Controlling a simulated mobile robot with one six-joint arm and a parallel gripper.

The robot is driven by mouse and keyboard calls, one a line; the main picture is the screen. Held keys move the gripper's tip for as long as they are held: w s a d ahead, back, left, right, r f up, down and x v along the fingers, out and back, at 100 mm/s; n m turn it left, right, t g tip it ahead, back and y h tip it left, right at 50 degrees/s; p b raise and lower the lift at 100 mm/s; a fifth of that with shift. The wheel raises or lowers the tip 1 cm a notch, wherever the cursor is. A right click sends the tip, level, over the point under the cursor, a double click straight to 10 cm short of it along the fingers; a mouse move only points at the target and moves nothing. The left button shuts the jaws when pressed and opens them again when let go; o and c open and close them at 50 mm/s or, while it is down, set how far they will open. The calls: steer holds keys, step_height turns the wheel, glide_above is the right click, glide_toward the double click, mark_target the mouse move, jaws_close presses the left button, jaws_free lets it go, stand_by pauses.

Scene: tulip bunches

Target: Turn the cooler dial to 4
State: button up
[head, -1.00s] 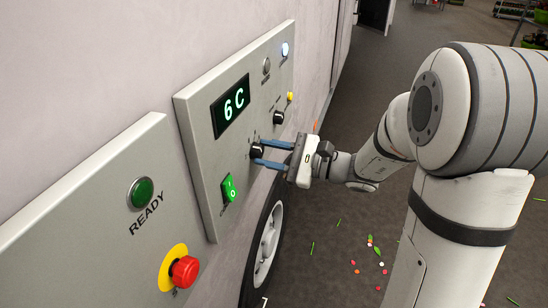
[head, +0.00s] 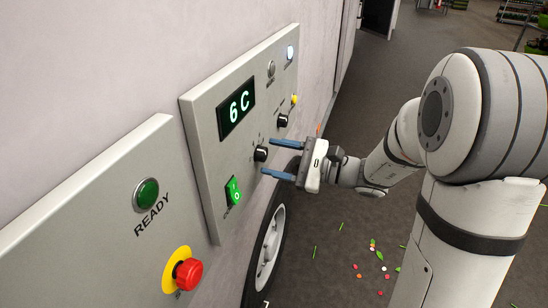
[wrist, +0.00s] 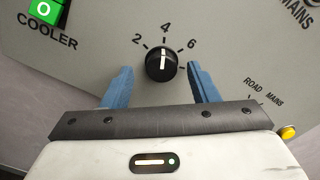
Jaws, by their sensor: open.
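The cooler dial (head: 261,153) is a round black knob on the grey panel (head: 205,160). In the wrist view the dial (wrist: 162,64) has a white line pointing nearly straight up, at the printed 4. The marks 2, 4 and 6 show around it. My gripper (head: 268,157) is open with its blue fingers spread. In the head view its tips stand just off the panel, apart from the dial. In the wrist view the fingers (wrist: 160,68) lie either side of the dial with clear gaps.
The display (head: 236,108) reads 6 C. A green switch (head: 233,191) sits below the dial and another black knob (head: 282,121) to its upper right. A red button (head: 188,274) on yellow is on the nearer panel. A wheel (head: 268,247) stands below the panel.

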steer(key=v, duration=0.6)
steer(key=shift+d+b, duration=0.25)
steer(key=shift+b, duration=0.05)
steer(key=shift+s, duration=0.1)
steer(key=s+a+f+n+g+h+p, duration=0.1)
steer(key=s+f+n+g+h, duration=0.25)
steer(key=s, duration=0.35)
steer(key=s+a+f+n+g+h, duration=0.1)
steer(key=s+f+n+g+h, duration=0.15)
steer(key=s+n+h, duration=0.35)
steer(key=s+d+n+t+h, duration=0.2)
steer(key=s+d+n+h, duration=0.1)
steer(key=d+n+h, duration=0.2)
steer(key=shift+d+r+h+p, duration=0.3)
steer(key=shift+d+h, duration=0.95)
steer(key=shift+d, duration=1)
